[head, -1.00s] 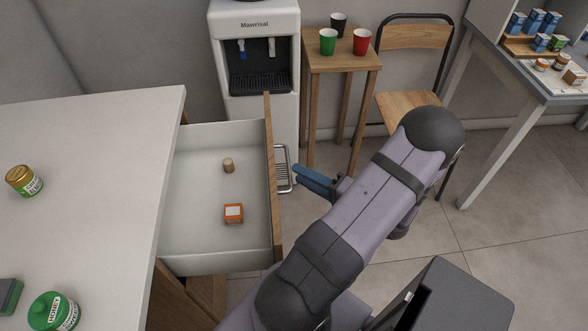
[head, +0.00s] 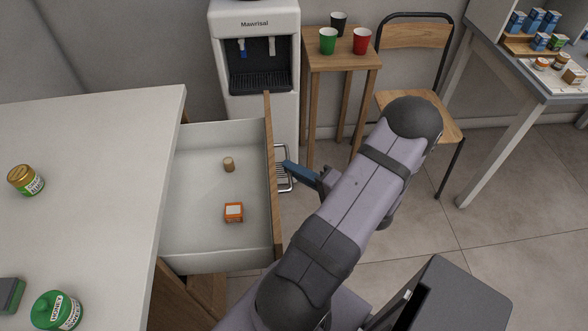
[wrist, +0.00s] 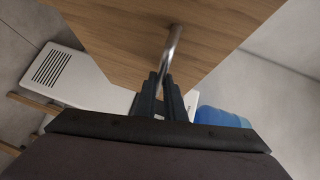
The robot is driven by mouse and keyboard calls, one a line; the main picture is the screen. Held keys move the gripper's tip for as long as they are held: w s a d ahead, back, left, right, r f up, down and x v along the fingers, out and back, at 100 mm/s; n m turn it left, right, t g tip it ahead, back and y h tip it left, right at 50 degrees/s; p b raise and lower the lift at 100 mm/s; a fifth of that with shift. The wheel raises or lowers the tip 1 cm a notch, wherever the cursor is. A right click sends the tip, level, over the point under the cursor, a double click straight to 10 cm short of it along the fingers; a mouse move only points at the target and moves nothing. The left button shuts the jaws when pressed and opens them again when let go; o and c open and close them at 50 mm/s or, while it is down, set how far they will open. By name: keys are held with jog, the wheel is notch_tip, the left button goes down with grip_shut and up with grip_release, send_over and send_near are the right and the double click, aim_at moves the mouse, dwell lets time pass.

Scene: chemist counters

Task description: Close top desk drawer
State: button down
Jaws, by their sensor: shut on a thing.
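The top desk drawer (head: 190,215) stands pulled open from the white-topped desk (head: 105,180). Its wooden front (head: 277,225) faces right in the head view and fills the upper part of the wrist view. A metal bar handle (wrist: 174,45) sticks out from that front. My gripper (head: 287,166) is at the outer side of the drawer front, its fingers shut on the handle. The wrist view shows the two dark fingers (wrist: 160,82) close together at the handle's near part. A small cork-coloured cylinder (head: 229,164) and an orange box (head: 233,212) lie inside the drawer.
A white water dispenser (head: 257,60) stands behind the drawer. A small wooden table (head: 340,62) with cups and a chair (head: 415,37) are beyond my arm. Jars (head: 55,312) stand on the desk.

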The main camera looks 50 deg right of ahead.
jog(key=w+a+b, duration=0.2)
jog(key=w+a, duration=1.6)
jog(key=shift+b, duration=0.35)
jog(key=shift+a+r, duration=0.1)
jog(key=shift+a, duration=0.05)
jog(key=c, duration=1.8)
grip_release()
jog(key=shift+w, duration=0.15)
jog(key=shift+c, duration=0.2)
